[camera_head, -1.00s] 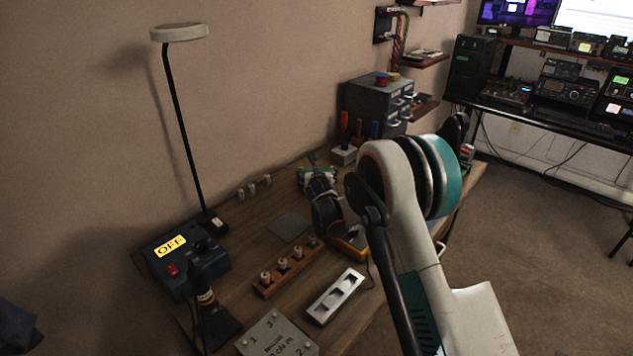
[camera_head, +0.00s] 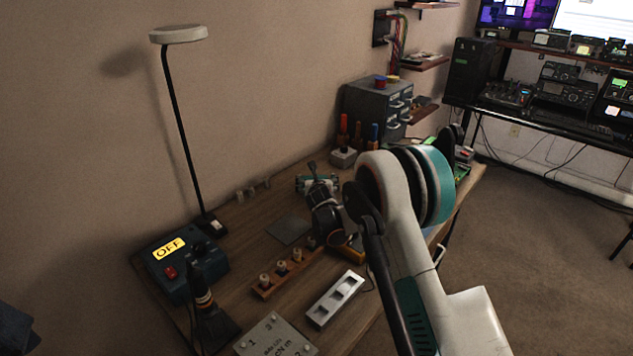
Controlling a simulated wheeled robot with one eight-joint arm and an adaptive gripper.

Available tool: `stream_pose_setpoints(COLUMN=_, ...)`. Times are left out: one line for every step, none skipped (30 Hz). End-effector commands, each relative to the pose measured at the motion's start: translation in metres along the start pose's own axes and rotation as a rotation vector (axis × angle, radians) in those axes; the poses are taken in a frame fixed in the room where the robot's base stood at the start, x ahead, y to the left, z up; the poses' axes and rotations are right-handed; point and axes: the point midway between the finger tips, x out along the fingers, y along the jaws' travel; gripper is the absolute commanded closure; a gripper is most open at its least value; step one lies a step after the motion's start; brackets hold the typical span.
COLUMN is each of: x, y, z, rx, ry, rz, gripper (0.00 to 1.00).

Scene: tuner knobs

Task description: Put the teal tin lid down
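My gripper (camera_head: 318,183) is over the far half of the wooden bench (camera_head: 235,240), beyond the dark square mat (camera_head: 289,230). It is small and partly covered by my wrist, so I cannot tell whether its fingers are open or shut. Small teal patches show at the gripper, but I cannot tell whether they are the teal tin lid or parts of my gripper. No teal lid can be made out clearly elsewhere on the bench. My arm hides part of the bench's right side.
A wooden rack with knobs (camera_head: 285,275) and a silver tray with pockets (camera_head: 335,298) stand nearer. A blue box reading OFF (camera_head: 180,262), a brush (camera_head: 212,322) and a lamp (camera_head: 180,120) are at left.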

Motion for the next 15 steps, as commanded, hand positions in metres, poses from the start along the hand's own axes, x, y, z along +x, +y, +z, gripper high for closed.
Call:
stream_pose_setpoints(x=-0.001, y=0.001, z=-0.008, rx=-0.003, ry=0.012, rz=-0.003, gripper=0.02)
stream_pose_setpoints(x=-0.001, y=0.001, z=-0.008, rx=-0.003, ry=0.012, rz=-0.003, gripper=0.02)
stream_pose_setpoints(x=-0.001, y=0.002, z=-0.008, rx=-0.004, ry=0.012, rz=-0.002, gripper=0.02)
stream_pose_setpoints(x=-0.001, y=0.002, z=-0.008, rx=-0.004, ry=0.012, rz=-0.002, gripper=0.02)
stream_pose_setpoints(x=-0.001, y=0.002, z=-0.008, rx=-0.004, ry=0.012, rz=-0.002, gripper=0.02)
stream_pose_setpoints(x=-0.002, y=0.002, z=-0.006, rx=-0.004, ry=0.012, rz=-0.002, gripper=0.02)
stream_pose_setpoints(x=-0.002, y=0.002, z=-0.005, rx=-0.004, ry=0.012, rz=-0.002, gripper=0.02)
stream_pose_setpoints(x=-0.003, y=0.002, z=-0.003, rx=-0.005, ry=0.012, rz=-0.002, gripper=0.02)
stream_pose_setpoints(x=-0.005, y=0.002, z=0.001, rx=-0.005, ry=0.013, rz=-0.002, gripper=0.02)
stream_pose_setpoints(x=-0.009, y=0.002, z=0.002, rx=-0.005, ry=0.013, rz=-0.002, gripper=0.02)
stream_pose_setpoints(x=-0.014, y=0.002, z=0.002, rx=-0.005, ry=0.012, rz=-0.002, gripper=0.02)
stream_pose_setpoints(x=-0.021, y=0.002, z=0.004, rx=-0.005, ry=0.012, rz=-0.002, gripper=0.02)
stream_pose_setpoints(x=-0.027, y=0.002, z=0.004, rx=-0.005, ry=0.011, rz=-0.002, gripper=0.02)
stream_pose_setpoints(x=-0.034, y=0.002, z=0.005, rx=-0.005, ry=0.011, rz=-0.001, gripper=0.02)
stream_pose_setpoints(x=-0.043, y=0.002, z=0.006, rx=-0.005, ry=0.01, rz=-0.001, gripper=0.02)
